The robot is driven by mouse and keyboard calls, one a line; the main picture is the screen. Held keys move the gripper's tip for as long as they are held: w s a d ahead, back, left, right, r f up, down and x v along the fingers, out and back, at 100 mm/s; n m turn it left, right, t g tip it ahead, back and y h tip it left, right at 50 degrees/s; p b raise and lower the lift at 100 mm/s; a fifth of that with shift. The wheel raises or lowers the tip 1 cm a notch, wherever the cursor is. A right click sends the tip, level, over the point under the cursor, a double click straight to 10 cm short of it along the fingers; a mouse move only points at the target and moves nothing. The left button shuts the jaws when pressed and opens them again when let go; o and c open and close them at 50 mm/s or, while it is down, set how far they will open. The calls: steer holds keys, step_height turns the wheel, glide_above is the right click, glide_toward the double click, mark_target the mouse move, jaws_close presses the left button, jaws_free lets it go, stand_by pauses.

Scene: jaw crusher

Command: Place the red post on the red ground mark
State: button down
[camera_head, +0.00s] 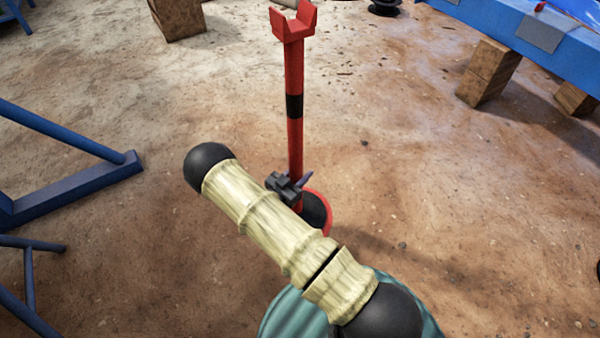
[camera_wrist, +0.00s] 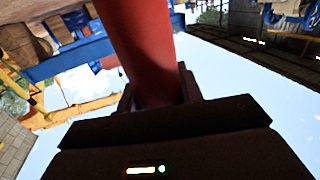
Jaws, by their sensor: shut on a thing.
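The red post (camera_head: 294,135) stands nearly upright in the head view, with a forked red top and a black band. My gripper (camera_head: 290,186) is shut on its lower shaft. In the wrist view the post (camera_wrist: 140,45) runs between my gripper's jaws (camera_wrist: 160,95). At the post's foot a black round shape (camera_head: 314,211) shows with a red rim (camera_head: 327,207) on its right side. My arm hides part of it. I cannot tell whether the red rim is the ground mark or part of the post, nor whether the foot touches the ground.
A blue steel frame (camera_head: 75,190) stands on the left. A blue beam (camera_head: 530,35) on wooden blocks (camera_head: 487,72) is at the upper right. Another wooden block (camera_head: 178,18) and a black round object (camera_head: 384,6) are at the back. The dirt floor on the right is open.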

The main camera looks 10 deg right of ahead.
steer(key=c, duration=0.9)
jaws_free()
steer(key=shift+f, duration=0.1)
steer(key=shift+r, duration=0.2)
steer(key=shift+s+a, duration=0.2)
steer(key=shift+a, duration=0.05)
steer(key=shift+p+v, duration=2.45)
steer(key=shift+v, duration=3.25)
steer(key=shift+f, duration=0.1)
